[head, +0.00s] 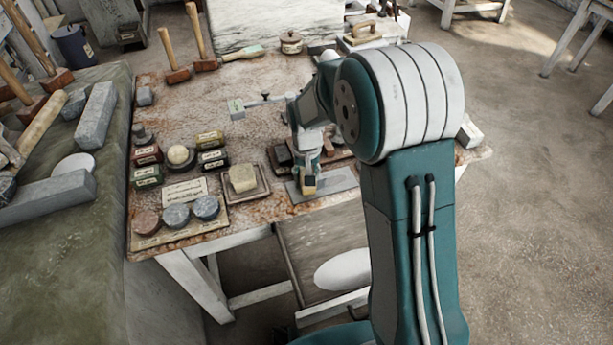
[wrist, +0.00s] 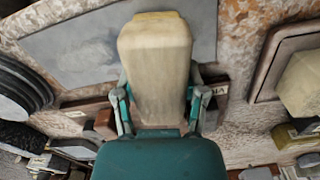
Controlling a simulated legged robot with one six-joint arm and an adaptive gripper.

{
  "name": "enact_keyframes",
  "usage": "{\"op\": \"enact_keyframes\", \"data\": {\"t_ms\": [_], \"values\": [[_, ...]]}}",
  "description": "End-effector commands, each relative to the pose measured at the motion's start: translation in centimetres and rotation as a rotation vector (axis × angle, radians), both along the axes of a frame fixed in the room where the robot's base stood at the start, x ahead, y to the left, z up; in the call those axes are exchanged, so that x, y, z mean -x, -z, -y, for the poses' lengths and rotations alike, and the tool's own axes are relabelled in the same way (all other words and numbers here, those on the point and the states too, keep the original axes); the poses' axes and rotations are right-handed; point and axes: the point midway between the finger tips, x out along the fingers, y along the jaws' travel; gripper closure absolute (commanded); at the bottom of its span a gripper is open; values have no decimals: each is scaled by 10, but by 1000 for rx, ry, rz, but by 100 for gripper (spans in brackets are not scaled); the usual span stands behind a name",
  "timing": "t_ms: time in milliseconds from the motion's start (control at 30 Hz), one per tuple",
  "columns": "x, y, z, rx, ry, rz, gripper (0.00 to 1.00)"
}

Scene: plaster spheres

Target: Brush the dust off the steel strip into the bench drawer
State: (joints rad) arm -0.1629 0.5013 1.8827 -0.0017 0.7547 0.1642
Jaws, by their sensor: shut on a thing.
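My gripper (head: 308,177) is low over the bench, its fingers shut on a pale, wood-coloured block with a yellowish end, which I take for the brush (wrist: 155,60). Its bristles cannot be made out. In the wrist view, the gripper (wrist: 158,110) has one finger on each side of it. The grey steel strip (head: 341,181) lies flat near the bench's front edge. In the wrist view the strip (wrist: 45,45) lies beyond the brush, with a paler, dusty-looking patch. Whether the brush touches it is unclear. The bench drawer (head: 297,245) is open below, with a white oval inside.
Left of the gripper, a yellowish block sits on a small square tray (head: 262,192). A board with three round samples (head: 175,216) and several small labelled boxes stand farther left. Mallets (head: 172,55) stand at the back left. My arm hides the bench's right part.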

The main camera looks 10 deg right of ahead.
Motion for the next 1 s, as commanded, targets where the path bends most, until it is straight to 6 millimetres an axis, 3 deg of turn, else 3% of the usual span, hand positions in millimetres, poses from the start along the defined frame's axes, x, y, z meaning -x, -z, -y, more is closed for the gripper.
{"op": "enact_keyframes", "data": {"t_ms": [233, 1000], "values": [[-4, -1, 0, -1, 1, 5, 97], [38, -1, 0, 0, -1, 1, 97]]}}
